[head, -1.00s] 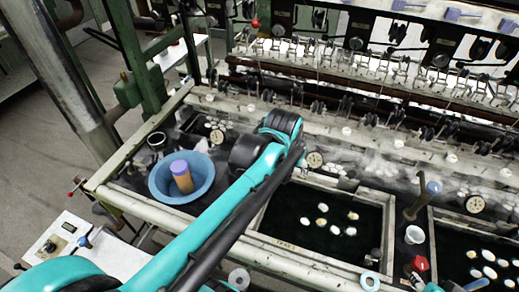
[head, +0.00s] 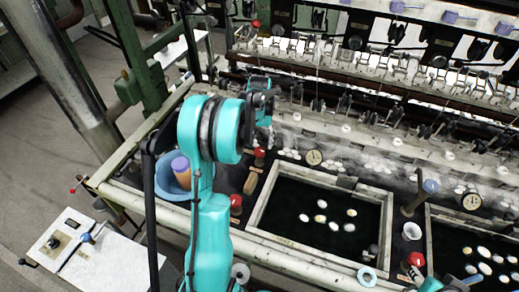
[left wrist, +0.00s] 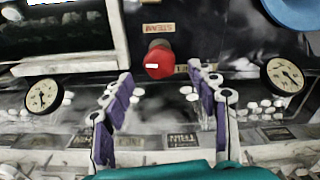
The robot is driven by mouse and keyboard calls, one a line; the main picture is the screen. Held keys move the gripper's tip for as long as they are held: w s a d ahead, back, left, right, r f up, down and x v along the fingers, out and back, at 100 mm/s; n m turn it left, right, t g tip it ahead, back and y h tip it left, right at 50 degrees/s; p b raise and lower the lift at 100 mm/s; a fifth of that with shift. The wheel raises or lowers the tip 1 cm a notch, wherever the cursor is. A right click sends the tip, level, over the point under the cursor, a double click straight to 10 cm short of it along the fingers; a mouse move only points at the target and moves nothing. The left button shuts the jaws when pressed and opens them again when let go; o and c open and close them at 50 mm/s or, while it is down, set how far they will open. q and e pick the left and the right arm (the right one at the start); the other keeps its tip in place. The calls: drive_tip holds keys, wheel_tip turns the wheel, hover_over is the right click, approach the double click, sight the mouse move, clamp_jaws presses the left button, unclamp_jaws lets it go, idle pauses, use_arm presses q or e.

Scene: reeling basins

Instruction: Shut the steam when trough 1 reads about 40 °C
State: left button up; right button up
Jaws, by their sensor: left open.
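A red valve knob (left wrist: 159,60) with a STEAM label (left wrist: 158,28) shows in the left wrist view; a red knob (head: 259,154) shows beside the gripper in the head view. My left gripper (left wrist: 161,88) is open and empty, its purple-padded fingers spread on either side of the knob's near side, apart from it. In the head view the left gripper (head: 264,120) is partly hidden by my arm. A round dial gauge (head: 314,157) stands behind the dark-water trough (head: 376,225); it appears at left in the wrist view (left wrist: 43,95). Its reading is too small to tell. My right gripper is not seen.
Another red knob (head: 236,203) stands on the front left deck. A second gauge (head: 471,201) is at right. White cocoons float in the trough. Reeling machinery lines the back.

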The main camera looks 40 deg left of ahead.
sight(259, 150)
use_arm(q)
wheel_tip(259, 150, down, 4)
drive_tip(key=shift+f+b, duration=0.1)
drive_tip(key=shift+b, duration=0.3)
drive_tip(key=c, duration=1.2)
drive_tip(key=shift+o, duration=0.2)
drive_tip(key=m, duration=0.4)
drive_tip(key=shift+m, duration=2.1)
